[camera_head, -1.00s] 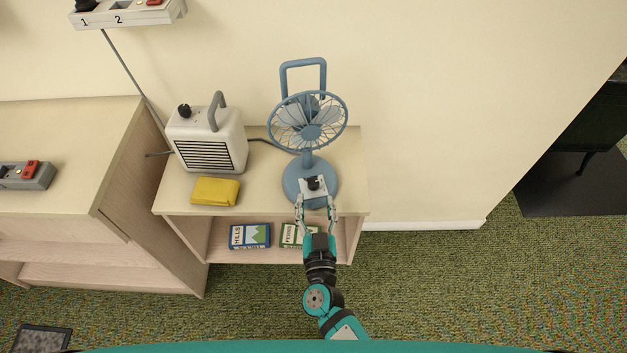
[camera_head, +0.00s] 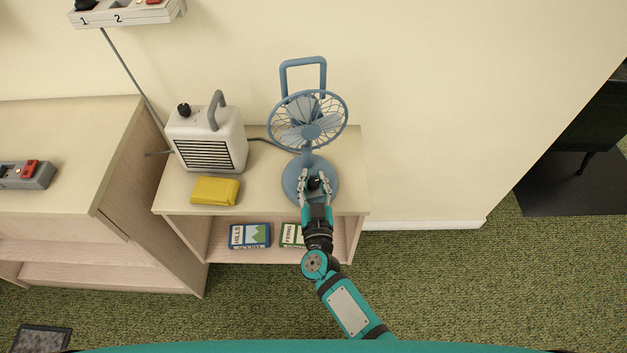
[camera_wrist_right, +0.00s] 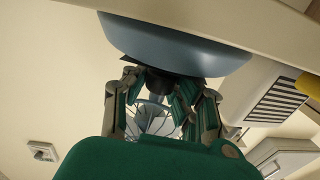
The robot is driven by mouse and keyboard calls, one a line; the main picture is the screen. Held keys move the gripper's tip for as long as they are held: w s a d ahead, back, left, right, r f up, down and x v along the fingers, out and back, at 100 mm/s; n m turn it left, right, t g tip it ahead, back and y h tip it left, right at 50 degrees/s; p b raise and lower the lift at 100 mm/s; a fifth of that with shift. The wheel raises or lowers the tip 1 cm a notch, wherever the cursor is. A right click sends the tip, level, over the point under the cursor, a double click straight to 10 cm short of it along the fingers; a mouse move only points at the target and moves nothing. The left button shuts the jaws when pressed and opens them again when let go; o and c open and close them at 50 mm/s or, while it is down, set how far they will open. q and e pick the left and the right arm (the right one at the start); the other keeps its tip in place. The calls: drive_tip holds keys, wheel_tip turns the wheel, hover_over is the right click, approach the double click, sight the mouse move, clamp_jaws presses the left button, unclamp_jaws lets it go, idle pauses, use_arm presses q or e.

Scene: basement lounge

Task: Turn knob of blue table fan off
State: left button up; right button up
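The blue table fan (camera_head: 309,128) stands upright on the light wooden shelf top (camera_head: 350,160), its round base (camera_head: 288,181) near the front edge. Its dark knob (camera_head: 314,184) is on the front of the base. My right gripper (camera_head: 315,182) reaches over the base with one finger on either side of the knob. In the right wrist view, the fan base (camera_wrist_right: 175,48) fills the top, and the dark knob (camera_wrist_right: 160,82) sits between the spread fingers. I cannot tell whether the fingers touch the knob. My left gripper is in neither view.
A white heater (camera_head: 207,140) with a black knob stands left of the fan, and a yellow packet (camera_head: 215,191) lies before it. Books (camera_head: 249,236) lie on the lower shelf. The shelf top right of the fan is clear.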

clamp_jaws()
drive_tip(key=shift+n+y, duration=0.6)
drive_tip(key=shift+y, duration=0.4)
idle(1.3)
drive_tip(key=o, duration=0.6)
unclamp_jaws()
drive_tip(key=shift+o, duration=0.2)
drive_tip(key=shift+s, duration=0.1)
drive_tip(key=s+d, duration=0.2)
drive_tip(key=s, duration=0.9)
drive_tip(key=shift+s, duration=0.4)
